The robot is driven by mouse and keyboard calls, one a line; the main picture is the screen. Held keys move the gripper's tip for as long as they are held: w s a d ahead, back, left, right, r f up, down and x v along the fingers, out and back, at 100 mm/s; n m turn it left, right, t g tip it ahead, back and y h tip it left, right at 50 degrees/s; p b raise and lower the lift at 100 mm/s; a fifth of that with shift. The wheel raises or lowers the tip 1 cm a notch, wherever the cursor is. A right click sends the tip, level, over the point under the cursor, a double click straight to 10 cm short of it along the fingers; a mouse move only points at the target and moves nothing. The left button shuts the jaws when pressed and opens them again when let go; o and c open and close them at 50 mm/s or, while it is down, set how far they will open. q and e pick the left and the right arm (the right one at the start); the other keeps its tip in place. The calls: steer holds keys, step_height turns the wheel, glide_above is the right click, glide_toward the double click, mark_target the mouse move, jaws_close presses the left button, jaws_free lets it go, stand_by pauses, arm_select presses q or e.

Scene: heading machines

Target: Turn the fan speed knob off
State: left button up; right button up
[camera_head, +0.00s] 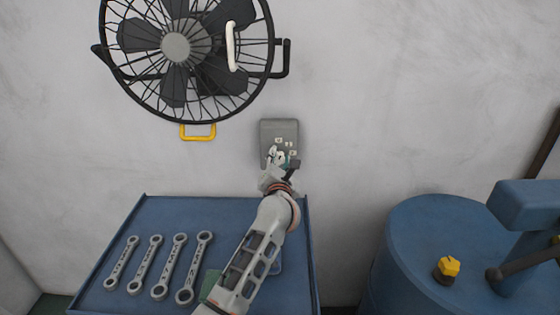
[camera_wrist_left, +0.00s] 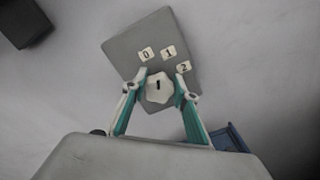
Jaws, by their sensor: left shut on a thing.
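The fan speed knob (camera_wrist_left: 158,88) is pale and many-sided with a dark pointer mark. It sits on a grey control box (camera_wrist_left: 180,30) with labels 0, 1 and 2. The mark points up, roughly between the 0 and 1 labels in the left wrist view. My left gripper (camera_wrist_left: 160,86) has a finger on each side of the knob and is shut on it. In the head view the control box (camera_head: 279,130) is on the wall, and my left gripper (camera_head: 282,158) covers its lower part, hiding most of the knob. My right gripper is not in view.
A black caged fan (camera_head: 175,47) hangs on the wall above left, with a yellow handle (camera_head: 198,137) below it. A blue table (camera_head: 170,213) with several wrenches (camera_head: 170,267) stands below. A blue drum-shaped machine (camera_head: 420,240) with a yellow knob (camera_head: 448,267) is at right.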

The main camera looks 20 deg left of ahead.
arm_select(q)
steer(key=shift+f+n+b, duration=0.1)
steer(key=shift+n+b, duration=0.2)
steer(key=shift+n, duration=0.6)
steer(key=shift+a+n+b, duration=0.1)
steer(key=shift+n+b, duration=0.4)
steer(key=shift+n, duration=0.6)
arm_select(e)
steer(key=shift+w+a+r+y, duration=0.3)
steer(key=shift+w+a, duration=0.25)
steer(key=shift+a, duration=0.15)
arm_select(q)
steer(key=shift+n, duration=0.3)
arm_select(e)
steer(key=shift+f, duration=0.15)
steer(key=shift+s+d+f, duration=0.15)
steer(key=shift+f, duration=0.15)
arm_select(q)
steer(key=o, duration=1.1)
steer(key=shift+s, duration=0.1)
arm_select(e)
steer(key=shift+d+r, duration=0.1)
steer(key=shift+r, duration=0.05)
arm_select(q)
steer(key=v, duration=1.2)
steer(key=shift+r, duration=0.2)
